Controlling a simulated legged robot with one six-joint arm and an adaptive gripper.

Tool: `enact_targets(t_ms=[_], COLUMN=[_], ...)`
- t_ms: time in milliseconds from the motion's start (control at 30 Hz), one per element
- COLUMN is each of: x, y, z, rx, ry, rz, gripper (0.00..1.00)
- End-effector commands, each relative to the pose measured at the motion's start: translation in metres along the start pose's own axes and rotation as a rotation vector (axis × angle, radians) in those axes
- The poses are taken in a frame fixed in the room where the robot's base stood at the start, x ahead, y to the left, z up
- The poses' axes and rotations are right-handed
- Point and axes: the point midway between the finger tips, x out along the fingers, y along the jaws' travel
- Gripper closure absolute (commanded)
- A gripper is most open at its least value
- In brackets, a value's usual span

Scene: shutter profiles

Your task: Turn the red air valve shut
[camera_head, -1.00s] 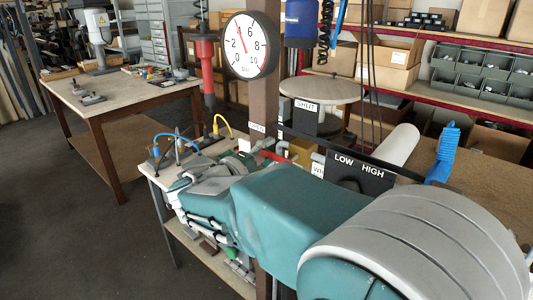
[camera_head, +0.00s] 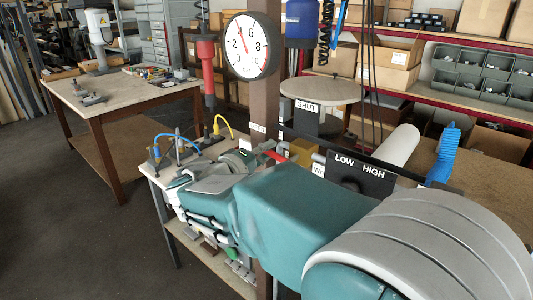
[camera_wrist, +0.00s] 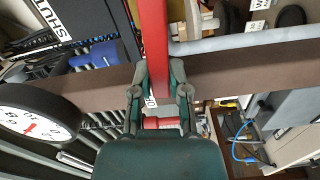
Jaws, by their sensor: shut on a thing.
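The red valve handle (camera_wrist: 154,45) is a long flat red bar. In the wrist view it runs down from the top edge between the two fingers of my gripper (camera_wrist: 165,75), which are shut on it. In the head view only a short red piece of the handle (camera_head: 277,154) shows beside the brown post; the rest is hidden behind my teal arm and the pipework. The fingertips cannot be made out in the head view. A "SHUT" label (camera_head: 307,106) stands on a dark plate behind the post, and it also shows in the wrist view (camera_wrist: 49,22).
A brown post (camera_head: 264,105) carries a round pressure gauge (camera_head: 247,46). A grey pipe (camera_wrist: 245,40) crosses near the handle. Hoses lie on the bench at left.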

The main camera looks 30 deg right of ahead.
Motion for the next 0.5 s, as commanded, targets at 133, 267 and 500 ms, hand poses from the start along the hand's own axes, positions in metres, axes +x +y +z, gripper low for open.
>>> enact_targets(t_ms=[133,267,500], x=[0.000,0.000,0.000], y=[0.006,0.012,0.024], z=[0.001,0.002,0.006], rx=[0.120,0.242,0.470], ry=[-0.001,-0.001,-0.002], rz=[-0.003,-0.003,-0.003], gripper=[1.00,1.00,1.00])
